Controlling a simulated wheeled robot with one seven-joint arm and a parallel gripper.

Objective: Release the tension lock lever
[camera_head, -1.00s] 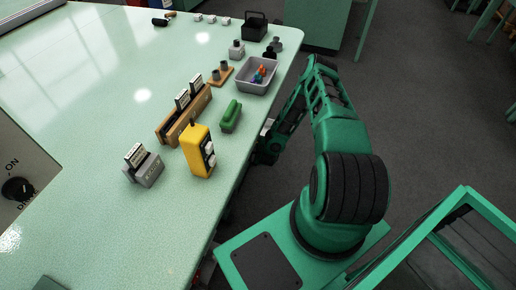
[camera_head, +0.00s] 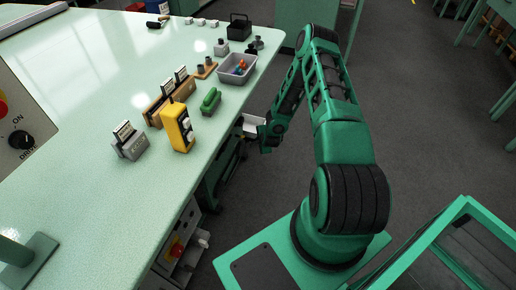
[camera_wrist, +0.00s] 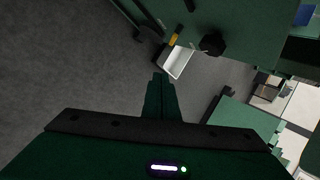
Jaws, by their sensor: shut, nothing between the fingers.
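I cannot make out a tension lock lever for certain in either view. A panel low under the table edge (camera_head: 172,262) carries a red knob (camera_head: 177,250) and a small pale part beside it. My gripper (camera_wrist: 161,82) is shut and empty, its fingers together over the dark floor in the wrist view. In the head view my gripper (camera_head: 267,146) hangs beside the table's right edge, apart from the panel. The wrist view also shows a yellow piece (camera_wrist: 175,38) and a black round knob (camera_wrist: 212,44) at a green structure.
The pale green table (camera_head: 90,210) holds a yellow device (camera_head: 177,127), a grey block (camera_head: 131,146), a green piece (camera_head: 210,101) and a grey tray (camera_head: 237,69). A white bin (camera_wrist: 179,62) lies beyond my fingers. A control panel (camera_head: 25,115) stands left. Open floor lies right.

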